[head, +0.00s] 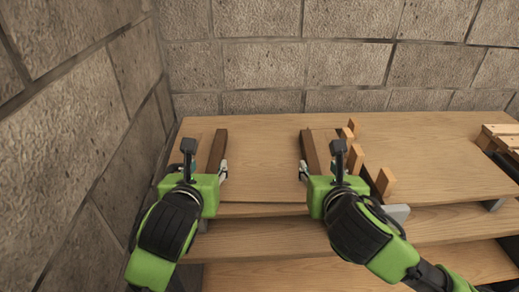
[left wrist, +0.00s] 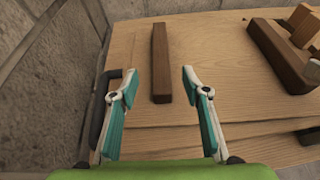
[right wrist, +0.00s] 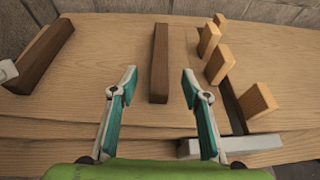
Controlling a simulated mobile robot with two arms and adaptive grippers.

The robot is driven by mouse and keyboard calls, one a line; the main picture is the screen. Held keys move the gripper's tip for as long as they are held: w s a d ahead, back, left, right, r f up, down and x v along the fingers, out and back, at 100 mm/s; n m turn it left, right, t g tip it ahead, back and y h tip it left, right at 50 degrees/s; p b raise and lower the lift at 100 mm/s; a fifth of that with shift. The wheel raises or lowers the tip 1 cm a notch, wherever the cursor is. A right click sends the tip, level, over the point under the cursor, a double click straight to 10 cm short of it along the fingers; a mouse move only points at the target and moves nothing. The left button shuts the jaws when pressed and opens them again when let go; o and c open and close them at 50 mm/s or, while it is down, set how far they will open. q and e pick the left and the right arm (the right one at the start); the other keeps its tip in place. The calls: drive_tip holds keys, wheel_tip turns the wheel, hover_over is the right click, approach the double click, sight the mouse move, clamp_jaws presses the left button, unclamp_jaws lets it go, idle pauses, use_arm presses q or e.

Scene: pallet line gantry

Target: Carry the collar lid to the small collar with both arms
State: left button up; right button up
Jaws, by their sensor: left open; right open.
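The collar lid seems to be the flat light-wood panel (head: 262,165) with two dark brown bars on top. The left bar (head: 217,152) also shows in the left wrist view (left wrist: 160,62). The right bar (head: 310,155) also shows in the right wrist view (right wrist: 160,62). My left gripper (head: 200,168) is open and empty, its fingers on either side of the left bar's line. My right gripper (head: 328,166) is open likewise at the right bar. Neither gripper touches its bar visibly. I cannot tell for sure which thing is the small collar.
Several upright light-wood blocks (head: 386,182) stand right of the right bar. A grey block (right wrist: 230,146) lies near the front edge. A slatted wooden thing (head: 500,133) is at the far right. Stone walls (head: 270,65) close the back and left.

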sight(216, 152)
use_arm(q)
drive_tip(key=shift+w, duration=0.1)
use_arm(e)
drive_tip(key=shift+w, duration=0.1)
use_arm(q)
drive_tip(key=shift+s+d+r, duration=0.1)
drive_tip(key=shift+s+r, duration=0.1)
drive_tip(key=shift+s, duration=0.15)
use_arm(e)
drive_tip(key=shift+s+d+r, duration=0.1)
drive_tip(key=shift+s+r, duration=0.05)
drive_tip(key=shift+s, duration=0.25)
use_arm(q)
drive_tip(key=x, duration=1.4)
use_arm(e)
drive_tip(key=x, duration=1.4)
use_arm(q)
clamp_jaws()
use_arm(e)
clamp_jaws()
use_arm(q)
drive_tip(key=shift+r, duration=0.15)
use_arm(e)
drive_tip(key=shift+r, duration=0.1)
